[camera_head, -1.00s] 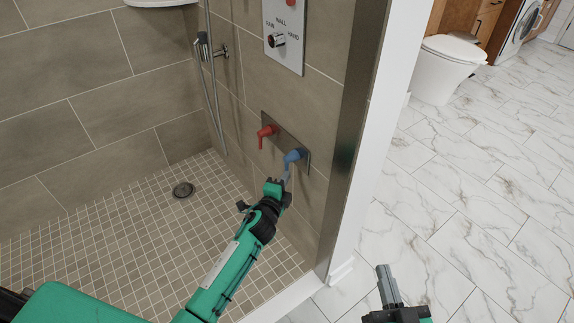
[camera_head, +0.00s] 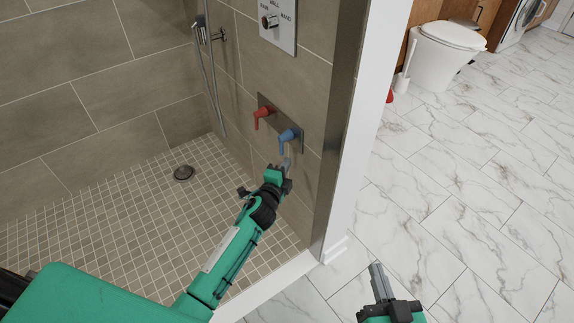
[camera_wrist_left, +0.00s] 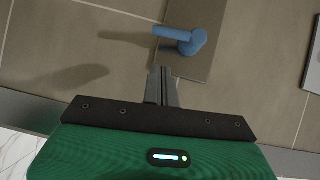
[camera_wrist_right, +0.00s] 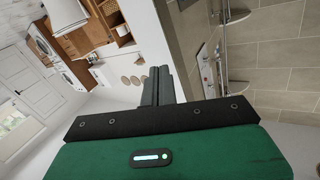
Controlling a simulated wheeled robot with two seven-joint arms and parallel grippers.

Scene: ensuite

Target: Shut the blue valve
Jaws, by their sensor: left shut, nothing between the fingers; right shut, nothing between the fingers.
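The blue valve (camera_head: 288,137) is a lever handle on a grey plate (camera_head: 268,105) on the tiled shower wall. In the head view its lever slants down and left. In the left wrist view the blue valve (camera_wrist_left: 188,40) shows its lever pointing left, just beyond the fingertips. My left gripper (camera_head: 287,160) is shut and empty, just below the blue valve; a small gap shows between them in the wrist view. In that view the left fingers (camera_wrist_left: 161,72) are together. My right gripper (camera_head: 376,266) is shut and empty over the marble floor, outside the shower; its closed fingers also show in the right wrist view (camera_wrist_right: 158,72).
A red valve (camera_head: 262,115) sits on the same plate, left of the blue one. A control panel (camera_head: 279,22) is above, a hand shower hose hangs to the left. The shower's edge post (camera_head: 340,130) stands right of the valves. A toilet (camera_head: 445,55) is far off.

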